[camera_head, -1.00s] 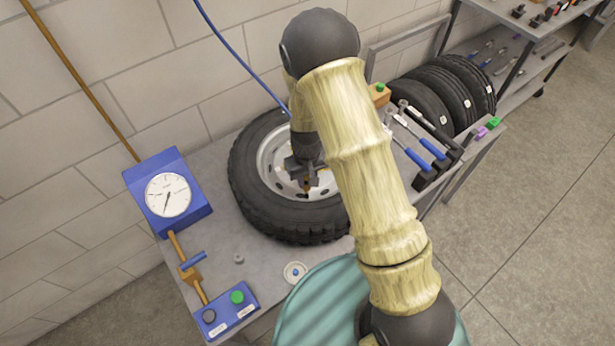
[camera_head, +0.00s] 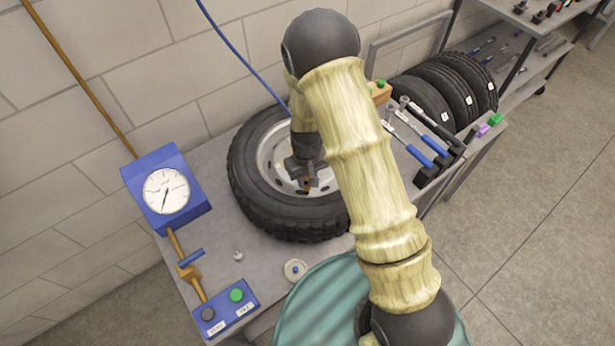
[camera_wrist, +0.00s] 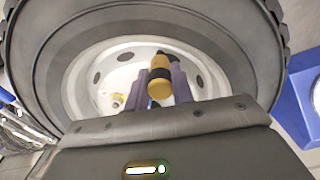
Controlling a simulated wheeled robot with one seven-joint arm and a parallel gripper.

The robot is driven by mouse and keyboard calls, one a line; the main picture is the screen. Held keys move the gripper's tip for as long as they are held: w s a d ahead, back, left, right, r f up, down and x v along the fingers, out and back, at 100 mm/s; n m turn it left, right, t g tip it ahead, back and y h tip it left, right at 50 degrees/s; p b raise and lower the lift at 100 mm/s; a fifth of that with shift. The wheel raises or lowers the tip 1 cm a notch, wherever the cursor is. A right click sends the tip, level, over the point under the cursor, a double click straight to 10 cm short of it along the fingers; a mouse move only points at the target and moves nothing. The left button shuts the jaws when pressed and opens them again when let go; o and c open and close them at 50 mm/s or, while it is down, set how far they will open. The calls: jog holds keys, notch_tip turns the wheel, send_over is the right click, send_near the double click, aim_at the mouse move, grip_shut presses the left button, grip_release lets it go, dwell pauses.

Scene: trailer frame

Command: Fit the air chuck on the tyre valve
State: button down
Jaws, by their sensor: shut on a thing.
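The tyre (camera_head: 300,220) lies flat on the bench with its pale wheel rim (camera_head: 272,160) facing up; the tyre (camera_wrist: 40,50) and rim (camera_wrist: 85,85) also fill the wrist view. My gripper (camera_head: 306,186) is over the rim, pointing down. In the wrist view my gripper (camera_wrist: 168,92) is shut on the air chuck, a yellow and black cylinder (camera_wrist: 159,78) between its fingers. A small brass-coloured stub (camera_wrist: 118,101), apparently the tyre valve, stands on the rim left of the chuck, apart from it in this view. The arm hides part of the wheel in the head view.
A blue gauge box (camera_head: 166,195) and a button panel (camera_head: 226,311) are left of the tyre. A small metal piece (camera_head: 238,256) and a round white dish (camera_head: 295,270) lie in front. Blue-handled tools (camera_head: 422,150) are on the right. A blue hose (camera_head: 240,55) hangs behind.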

jog(key=shift+f+b, duration=0.3)
jog(key=shift+f, duration=0.2)
jog(key=c, duration=0.6)
grip_release()
jog(key=shift+c, duration=0.2)
jog(key=shift+r+p, duration=3.05)
jog(key=shift+r, duration=1)
